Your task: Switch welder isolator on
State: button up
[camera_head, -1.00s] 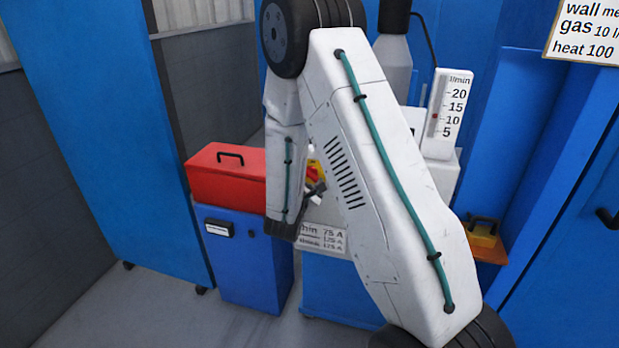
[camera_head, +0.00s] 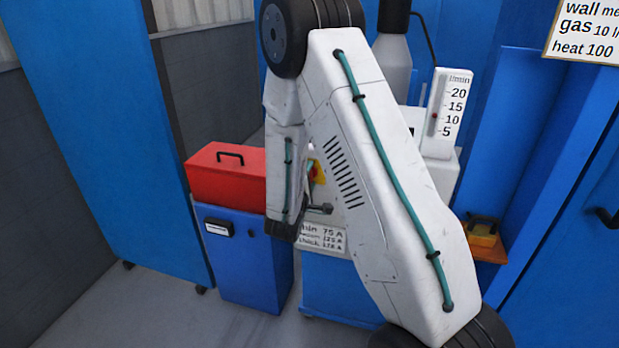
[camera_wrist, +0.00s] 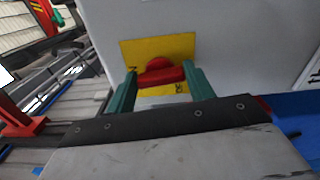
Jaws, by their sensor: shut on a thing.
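The isolator is a red rotary knob (camera_wrist: 160,72) on a yellow plate (camera_wrist: 158,45), set on a pale grey panel (camera_wrist: 235,35). My gripper (camera_wrist: 161,75) has its two green fingers at either end of the knob's bar and is shut on it. The bar lies nearly crosswise in the wrist view. Letters on the plate are partly covered, so I cannot read the knob's setting. In the head view, only a bit of the yellow plate (camera_head: 319,172) shows; my arm hides the rest.
A red toolbox (camera_head: 227,178) sits on a blue cabinet (camera_head: 245,270) left of my arm. A label plate with current values (camera_head: 322,238) is below the isolator. A white flow gauge (camera_head: 447,115) stands to the right. Blue panels enclose the right side.

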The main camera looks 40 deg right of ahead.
jog(key=shift+m, duration=0.5)
jog(key=o, duration=1)
jog(key=v, duration=0.8)
